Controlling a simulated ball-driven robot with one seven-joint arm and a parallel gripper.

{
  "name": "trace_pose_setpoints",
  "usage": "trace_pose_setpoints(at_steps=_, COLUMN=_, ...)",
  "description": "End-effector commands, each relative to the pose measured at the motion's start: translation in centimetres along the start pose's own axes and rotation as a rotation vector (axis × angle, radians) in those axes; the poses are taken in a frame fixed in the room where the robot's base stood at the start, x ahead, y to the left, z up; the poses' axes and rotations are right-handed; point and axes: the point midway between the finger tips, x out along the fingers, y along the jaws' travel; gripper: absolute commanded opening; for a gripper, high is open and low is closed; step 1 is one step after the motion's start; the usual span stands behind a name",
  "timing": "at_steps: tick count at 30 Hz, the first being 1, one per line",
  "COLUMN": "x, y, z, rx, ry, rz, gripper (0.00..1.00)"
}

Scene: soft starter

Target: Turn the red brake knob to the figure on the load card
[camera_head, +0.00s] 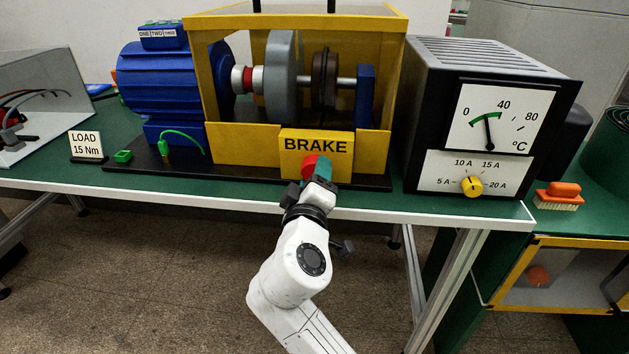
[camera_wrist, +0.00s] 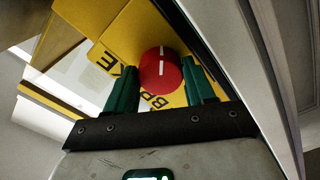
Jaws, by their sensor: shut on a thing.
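The red brake knob (camera_head: 309,166) sits on the front of the yellow BRAKE box (camera_head: 316,142), and it fills the middle of the wrist view (camera_wrist: 161,70) with a white pointer line on its face. My gripper (camera_head: 318,172) reaches it from the front; its green fingers (camera_wrist: 160,88) stand on either side of the knob and are shut on it. The scale around the knob is not readable in either view. The load card (camera_head: 86,146) stands at the left of the bench and reads "LOAD 15 Nm".
A blue motor (camera_head: 158,80) and a yellow guard frame (camera_head: 215,110) around the shaft and discs stand behind the knob. A black meter box (camera_head: 425,100) with a yellow dial (camera_head: 472,186) is to the right. An orange brush (camera_head: 560,192) lies farther right. The bench's front edge (camera_head: 240,202) runs below.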

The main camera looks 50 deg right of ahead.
Motion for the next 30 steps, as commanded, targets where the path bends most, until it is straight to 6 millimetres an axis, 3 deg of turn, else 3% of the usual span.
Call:
trace_pose_setpoints(at_steps=9, x=0.0, y=-0.2, z=0.2, rx=-0.001, ry=-0.005, rz=-0.004, gripper=0.23)
trace_pose_setpoints(at_steps=10, x=0.0, y=-0.2, z=0.2, rx=-0.002, ry=-0.005, rz=-0.004, gripper=0.55)
trace_pose_setpoints(at_steps=18, x=0.0, y=-0.1, z=0.1, rx=-0.001, ry=-0.003, rz=-0.002, gripper=0.80)
trace_pose_setpoints(at_steps=26, x=-0.1, y=-0.1, z=0.1, rx=0.000, ry=-0.001, rz=-0.002, gripper=0.80)
trace_pose_setpoints(at_steps=30, x=-1.2, y=-0.2, z=0.0, rx=-0.002, ry=0.000, rz=-0.003, gripper=0.80)
